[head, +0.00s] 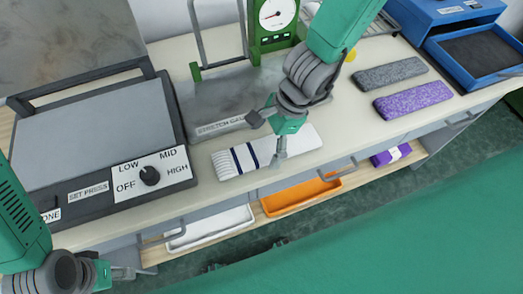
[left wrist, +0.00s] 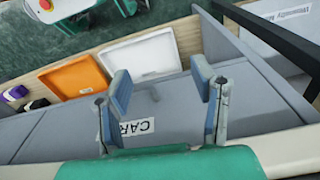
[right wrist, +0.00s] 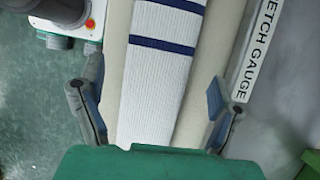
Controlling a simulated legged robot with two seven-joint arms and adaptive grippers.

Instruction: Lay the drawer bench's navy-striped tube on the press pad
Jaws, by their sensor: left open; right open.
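The navy-striped tube (head: 247,158), white and ribbed with navy bands, lies flat near the bench's front edge, beside the stretch gauge. My right gripper (head: 281,153) is over its right part, pointing down. In the right wrist view the tube (right wrist: 160,60) runs between the open, empty fingers (right wrist: 150,95); whether they are at its height I cannot tell. The grey press pad (head: 95,130) of the set press is bare, its lid (head: 70,40) raised behind. My left gripper (head: 122,273) is low before the bench; its fingers (left wrist: 160,85) are open and empty in the left wrist view.
The stretch gauge (head: 222,125) has a green dial post (head: 273,20). Grey (head: 390,73) and purple (head: 412,98) folded knits lie right, near a blue machine (head: 480,50). White (head: 212,228) and orange (head: 298,195) trays sit on the lower shelf. Drawer handles stick out in front.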

